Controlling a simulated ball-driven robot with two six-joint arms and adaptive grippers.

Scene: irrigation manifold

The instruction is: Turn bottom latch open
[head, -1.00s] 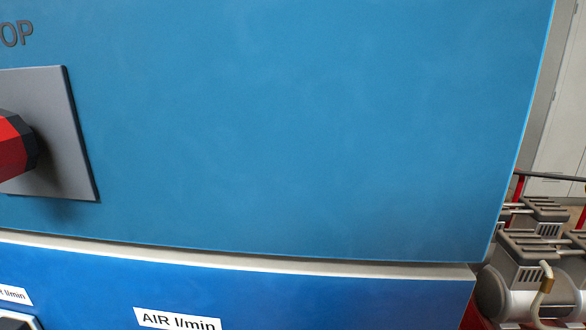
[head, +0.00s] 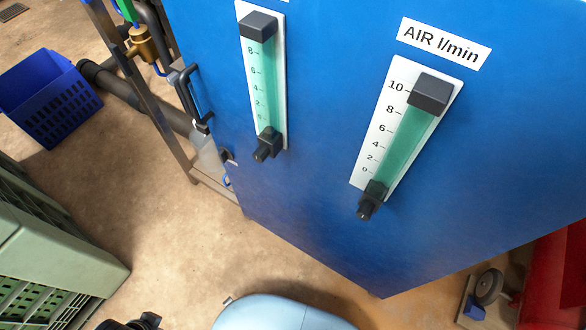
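The blue cabinet (head: 300,190) fills the upper middle and right of the head view. On its left edge is a black bar handle (head: 186,95). Below the handle, a small dark fitting (head: 228,157) sits at the cabinet's edge; it may be the bottom latch, but it is too small to tell its position. A dark mechanical part (head: 135,322) shows at the bottom edge, left of centre. It looks like part of my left gripper, cut off by the frame, apart from the cabinet. My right gripper is not in view.
Two green flow meters (head: 266,85) (head: 405,135) with protruding knobs are on the cabinet front. A blue crate (head: 50,100) lies at far left; green crates (head: 60,255) stand at lower left. Pipes run behind the cabinet. Tan floor (head: 165,235) between is clear.

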